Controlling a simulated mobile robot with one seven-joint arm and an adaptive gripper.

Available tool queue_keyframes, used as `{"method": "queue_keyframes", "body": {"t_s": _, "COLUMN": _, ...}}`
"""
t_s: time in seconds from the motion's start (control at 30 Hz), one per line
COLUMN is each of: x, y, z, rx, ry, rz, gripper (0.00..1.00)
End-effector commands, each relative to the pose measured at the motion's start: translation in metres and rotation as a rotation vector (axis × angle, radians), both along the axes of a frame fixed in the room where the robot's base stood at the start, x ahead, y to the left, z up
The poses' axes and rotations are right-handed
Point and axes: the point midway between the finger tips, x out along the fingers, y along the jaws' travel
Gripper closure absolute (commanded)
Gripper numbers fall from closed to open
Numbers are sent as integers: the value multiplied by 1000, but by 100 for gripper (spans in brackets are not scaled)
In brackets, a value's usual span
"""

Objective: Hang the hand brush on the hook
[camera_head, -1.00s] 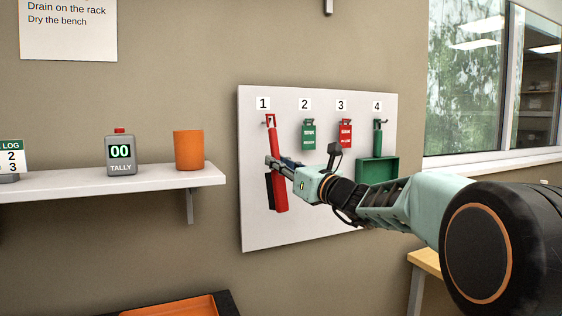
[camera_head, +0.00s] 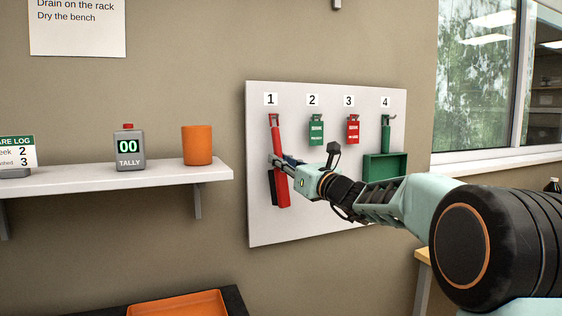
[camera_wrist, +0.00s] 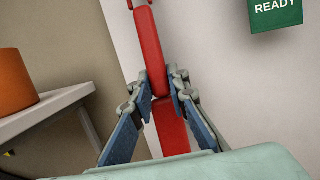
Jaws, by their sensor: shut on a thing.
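The red hand brush (camera_head: 281,186) is upright, slightly tilted, in front of the white board under the number 1. Its dark bristles face left. My gripper (camera_head: 277,161) is shut on its red handle; the wrist view shows the blue-padded fingers (camera_wrist: 159,98) on both sides of the handle (camera_wrist: 150,50). The hook (camera_head: 273,117) under number 1 is at the brush's top end. The top end and the hook overlap in the head view, so I cannot tell whether the brush's loop is around the hook or only in front of it.
The white board (camera_head: 330,215) also carries a green tag (camera_head: 316,130), a red tag (camera_head: 352,129) and a green dustpan (camera_head: 385,168). An orange tray (camera_head: 180,304) is below.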

Motion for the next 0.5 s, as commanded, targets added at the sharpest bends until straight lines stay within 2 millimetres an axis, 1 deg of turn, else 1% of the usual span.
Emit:
{"method": "queue_keyframes", "body": {"t_s": 0.37, "x": 0, "y": 0, "z": 1, "rx": 1, "ry": -1, "rz": 0, "gripper": 100}}
{"method": "queue_keyframes", "body": {"t_s": 0.4, "x": 0, "y": 0, "z": 1, "rx": 1, "ry": -1, "rz": 0, "gripper": 83}}
{"method": "queue_keyframes", "body": {"t_s": 0.5, "x": 0, "y": 0, "z": 1, "rx": 1, "ry": -1, "rz": 0, "gripper": 72}}
